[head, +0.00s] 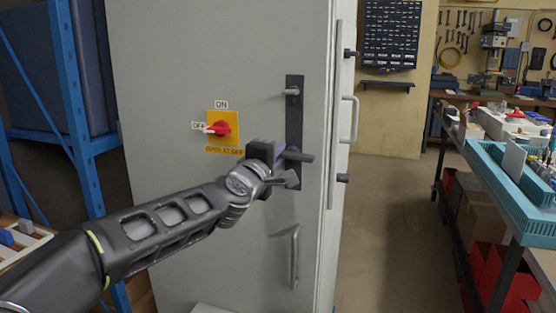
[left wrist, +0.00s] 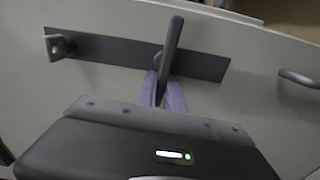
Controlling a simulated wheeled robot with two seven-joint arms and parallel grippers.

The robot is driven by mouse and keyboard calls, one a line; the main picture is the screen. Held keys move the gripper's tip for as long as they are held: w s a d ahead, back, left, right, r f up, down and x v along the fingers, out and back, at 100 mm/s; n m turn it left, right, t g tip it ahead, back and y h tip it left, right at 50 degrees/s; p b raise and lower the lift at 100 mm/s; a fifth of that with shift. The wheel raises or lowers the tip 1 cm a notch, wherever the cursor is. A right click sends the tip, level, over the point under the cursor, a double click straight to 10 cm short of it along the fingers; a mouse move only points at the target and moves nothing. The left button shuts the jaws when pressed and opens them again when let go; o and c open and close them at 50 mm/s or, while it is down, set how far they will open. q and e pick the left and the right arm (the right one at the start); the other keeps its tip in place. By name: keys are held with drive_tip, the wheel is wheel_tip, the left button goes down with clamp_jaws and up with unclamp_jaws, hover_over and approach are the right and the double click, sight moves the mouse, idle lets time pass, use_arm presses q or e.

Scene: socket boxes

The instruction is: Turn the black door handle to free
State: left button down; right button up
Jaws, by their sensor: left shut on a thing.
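The black door handle (head: 300,156) sits on a dark upright plate (head: 293,122) on the grey cabinet door. It points out to the right, roughly level. In the left wrist view the handle (left wrist: 172,42) crosses the dark plate (left wrist: 205,66) nearly at right angles. My left gripper (head: 280,153) reaches the handle from the left and is shut on it. In the left wrist view the purple fingers of my left gripper (left wrist: 164,92) lie on both sides of the handle's near end. My right gripper is not in view.
A red rotary switch (head: 221,128) on a yellow plate is left of the handle. A grey pull bar (head: 294,257) is below it. A blue shelf frame (head: 78,110) stands at left. A workbench with a teal tray (head: 512,202) is at right; the floor between is clear.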

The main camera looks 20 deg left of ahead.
use_arm(q)
drive_tip(key=shift+f+n, duration=0.15)
drive_tip(key=shift+n, duration=0.25)
drive_tip(key=c, duration=1.5)
unclamp_jaws()
drive_tip(key=shift+o, duration=0.2)
drive_tip(key=s, duration=0.7)
drive_tip(key=shift+s+a+b, duration=0.25)
drive_tip(key=shift+s+b, duration=0.15)
drive_tip(key=shift+b, duration=0.05)
